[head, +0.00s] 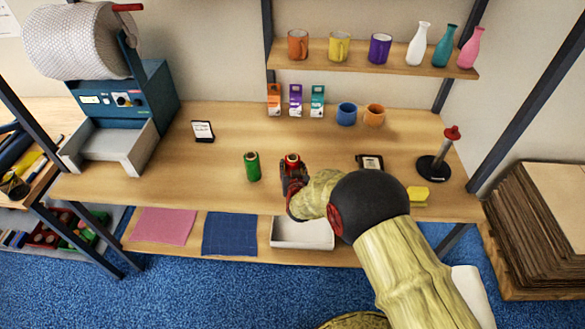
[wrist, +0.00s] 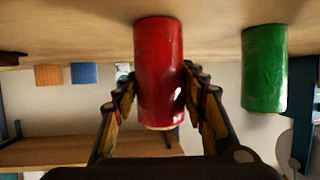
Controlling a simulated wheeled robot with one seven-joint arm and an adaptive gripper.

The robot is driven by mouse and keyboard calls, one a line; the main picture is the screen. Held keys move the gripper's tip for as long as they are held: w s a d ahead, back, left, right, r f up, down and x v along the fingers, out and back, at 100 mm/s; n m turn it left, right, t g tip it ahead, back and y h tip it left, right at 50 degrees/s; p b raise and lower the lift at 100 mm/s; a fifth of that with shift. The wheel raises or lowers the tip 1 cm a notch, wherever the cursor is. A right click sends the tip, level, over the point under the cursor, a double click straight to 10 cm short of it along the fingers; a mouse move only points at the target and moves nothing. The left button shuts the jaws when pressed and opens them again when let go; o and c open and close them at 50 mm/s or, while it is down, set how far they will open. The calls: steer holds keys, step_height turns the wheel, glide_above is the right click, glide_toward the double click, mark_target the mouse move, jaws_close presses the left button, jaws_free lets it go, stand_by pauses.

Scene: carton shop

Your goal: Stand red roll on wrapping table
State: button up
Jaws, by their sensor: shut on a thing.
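The red roll (head: 292,159) is upright at the middle of the wrapping table (head: 225,130), between the fingers of my gripper (head: 292,178). In the wrist view, which shows the scene upside down, the red roll (wrist: 159,70) fills the space between the two fingers of my gripper (wrist: 160,88). Its lower end is at the tabletop (wrist: 80,30); I cannot tell whether it touches or hovers just above. My gripper is shut on the roll from the front. In the head view my fingers hide its lower part.
A green roll (head: 252,166) stands upright close left of the red roll, apart from it. Small cartons (head: 296,100) and mugs (head: 347,113) line the back.

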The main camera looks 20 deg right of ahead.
steer(key=shift+r, duration=0.15)
steer(key=o, duration=1.3)
steer(key=shift+f, duration=0.2)
steer(key=shift+o, duration=0.2)
